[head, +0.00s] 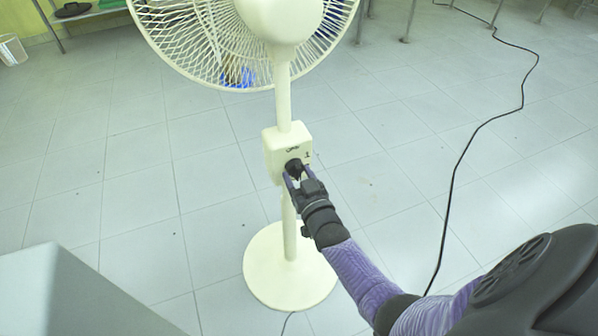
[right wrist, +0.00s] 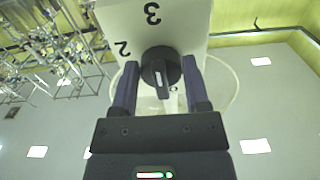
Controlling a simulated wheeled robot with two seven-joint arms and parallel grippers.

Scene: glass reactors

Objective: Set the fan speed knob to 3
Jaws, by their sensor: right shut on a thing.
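The cream pedestal fan stands in the middle of the head view. Its control box (head: 272,152) sits on the pole and carries a black fan speed knob (head: 293,166). In the right wrist view the knob (right wrist: 160,66) has a raised ridge with a small white mark, and the numerals 3 and 2 show on the box (right wrist: 185,22) above and to the left of it. My right gripper (head: 296,178) is shut on the knob, one finger on each side. My left gripper is not in view.
The fan's round base (head: 262,278) rests on the tiled floor, and its caged head (head: 190,45) is above the box. A black cable (head: 455,170) runs along the floor at right. Table legs (head: 410,18) stand at the back. Open floor lies left of the fan.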

